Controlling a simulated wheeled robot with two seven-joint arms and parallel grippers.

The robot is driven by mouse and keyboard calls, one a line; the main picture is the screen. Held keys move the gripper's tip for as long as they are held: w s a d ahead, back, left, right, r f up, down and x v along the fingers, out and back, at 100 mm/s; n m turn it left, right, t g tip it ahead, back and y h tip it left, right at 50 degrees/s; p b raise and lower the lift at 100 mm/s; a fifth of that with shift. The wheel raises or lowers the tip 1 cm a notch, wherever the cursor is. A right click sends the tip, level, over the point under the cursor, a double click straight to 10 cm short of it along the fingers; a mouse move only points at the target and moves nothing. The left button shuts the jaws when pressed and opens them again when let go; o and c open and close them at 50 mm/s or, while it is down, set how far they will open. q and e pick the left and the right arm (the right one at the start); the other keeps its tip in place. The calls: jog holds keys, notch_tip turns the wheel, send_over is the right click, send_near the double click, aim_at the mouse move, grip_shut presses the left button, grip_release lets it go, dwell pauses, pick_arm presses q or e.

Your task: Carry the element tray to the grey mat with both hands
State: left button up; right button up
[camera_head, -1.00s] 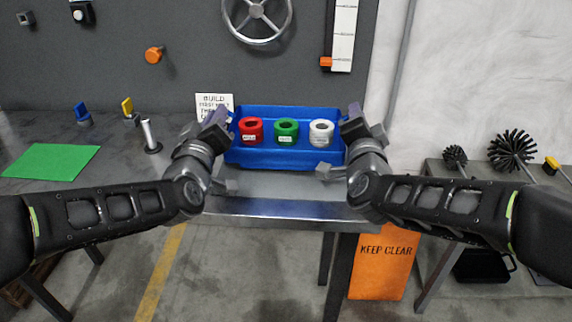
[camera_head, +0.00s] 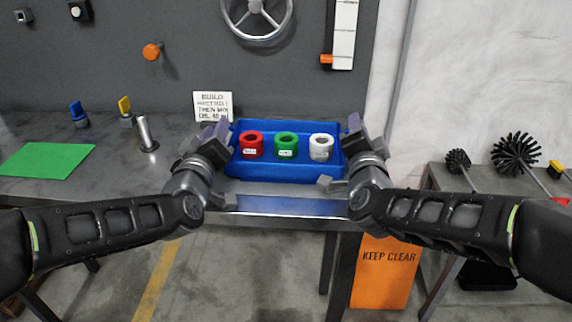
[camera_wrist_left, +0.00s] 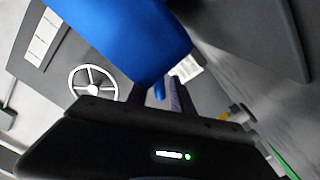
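The element tray (camera_head: 285,172) is blue and holds a red element (camera_head: 251,146), a green element (camera_head: 286,146) and a white element (camera_head: 321,149) in a row. My left gripper (camera_head: 222,134) is at its left end and my right gripper (camera_head: 352,132) at its right end. In the left wrist view the tray (camera_wrist_left: 130,35) fills the top, with a small blue part between my left fingers (camera_wrist_left: 160,95). Both grippers appear shut on the tray's ends, though the right fingertips are partly hidden. I cannot tell a grey mat apart from the grey bench surface.
A green mat (camera_head: 45,159), a metal post (camera_head: 146,134) and a small sign (camera_head: 213,106) are on the bench to the left and behind. A second bench with brushes (camera_head: 516,152) stands at the right.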

pick_arm(q)
jog(key=shift+o, duration=0.8)
pick_arm(e)
jog(key=shift+o, duration=0.6)
jog(key=shift+a, duration=0.1)
pick_arm(q)
jog(key=s, duration=0.7)
jog(key=shift+s+a, duration=0.25)
jog(key=shift+a, duration=0.1)
pick_arm(e)
jog(key=s, duration=0.8)
jog(key=s+a, duration=0.1)
jog(key=s, duration=0.3)
jog(key=shift+a, duration=0.1)
pick_arm(q)
jog(key=shift+s, duration=0.1)
pick_arm(e)
jog(key=shift+s+f, duration=0.1)
